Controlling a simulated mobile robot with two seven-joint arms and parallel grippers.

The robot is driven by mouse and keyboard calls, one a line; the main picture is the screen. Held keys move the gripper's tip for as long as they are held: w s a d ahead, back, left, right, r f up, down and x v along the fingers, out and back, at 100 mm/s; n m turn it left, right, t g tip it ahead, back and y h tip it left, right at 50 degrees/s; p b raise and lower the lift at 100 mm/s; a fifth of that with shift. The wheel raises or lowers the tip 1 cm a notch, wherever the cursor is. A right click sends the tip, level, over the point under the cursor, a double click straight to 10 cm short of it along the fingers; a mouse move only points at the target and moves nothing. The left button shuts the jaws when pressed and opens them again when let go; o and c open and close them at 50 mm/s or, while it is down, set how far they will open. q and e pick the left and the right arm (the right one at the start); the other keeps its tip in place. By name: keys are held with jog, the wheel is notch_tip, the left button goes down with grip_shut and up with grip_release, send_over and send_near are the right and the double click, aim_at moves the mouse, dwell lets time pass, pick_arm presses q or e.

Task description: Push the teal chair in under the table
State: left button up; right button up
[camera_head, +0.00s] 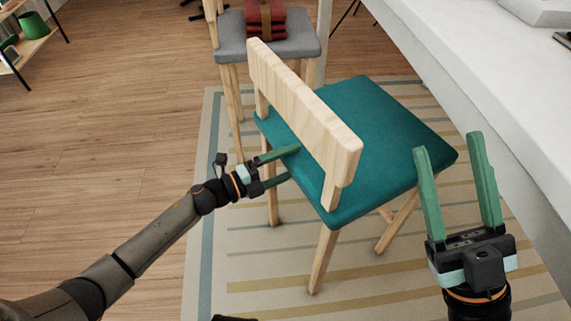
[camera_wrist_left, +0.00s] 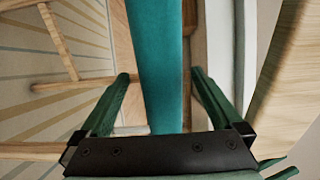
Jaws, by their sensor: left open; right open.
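The teal chair (camera_head: 385,135) has a teal seat and a pale wooden backrest and legs. It stands on the striped rug at an angle, with its seat's far right edge close to the white table (camera_head: 455,70). My left gripper (camera_head: 290,163) is open at the chair's back side, below the backrest, fingers pointing at the seat's rear edge. In the left wrist view the teal seat edge (camera_wrist_left: 157,60) runs between the open fingers (camera_wrist_left: 160,75); I cannot tell whether they touch it. My right gripper (camera_head: 447,143) is open and empty, in front of the seat's right corner.
A striped rug (camera_head: 215,200) lies beneath. The wood floor (camera_head: 110,120) at left is clear, with a shelf (camera_head: 30,45) at the far left.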

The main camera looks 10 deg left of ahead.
pick_arm(q)
jog(key=shift+w+d, duration=0.15)
jog(key=shift+d, duration=0.05)
grip_shut()
dwell(0.8)
jog(key=shift+f, duration=0.1)
